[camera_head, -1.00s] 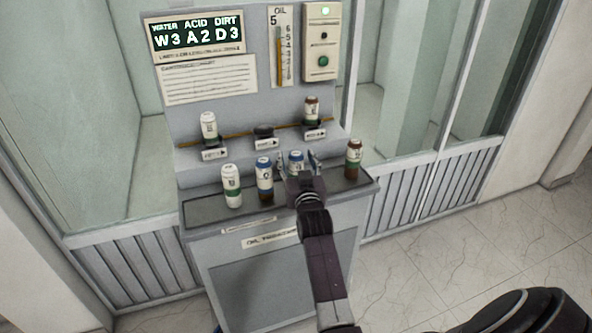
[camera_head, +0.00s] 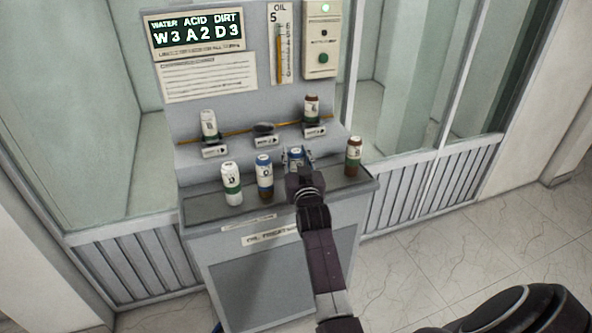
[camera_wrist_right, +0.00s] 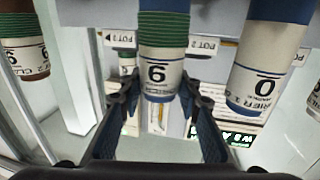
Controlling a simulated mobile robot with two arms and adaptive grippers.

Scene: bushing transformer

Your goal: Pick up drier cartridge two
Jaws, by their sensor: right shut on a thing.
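A blue-capped cartridge (camera_head: 295,153) stands third from the left in the front row on the bench. My right gripper (camera_head: 297,162) is shut on it. In the right wrist view, which is upside down, this cartridge (camera_wrist_right: 163,58) has a white label with one large digit, a green band and a blue rim, and a finger lies on each side of it. I cannot read from its label whether it is drier cartridge two. Another blue-capped cartridge (camera_head: 264,177) stands beside it to the left, also in the right wrist view (camera_wrist_right: 265,62). My left gripper is not in view.
On the shelf behind are a white cartridge (camera_head: 209,125), a brown-capped one (camera_head: 312,108) and an empty-looking dark pot (camera_head: 264,128).

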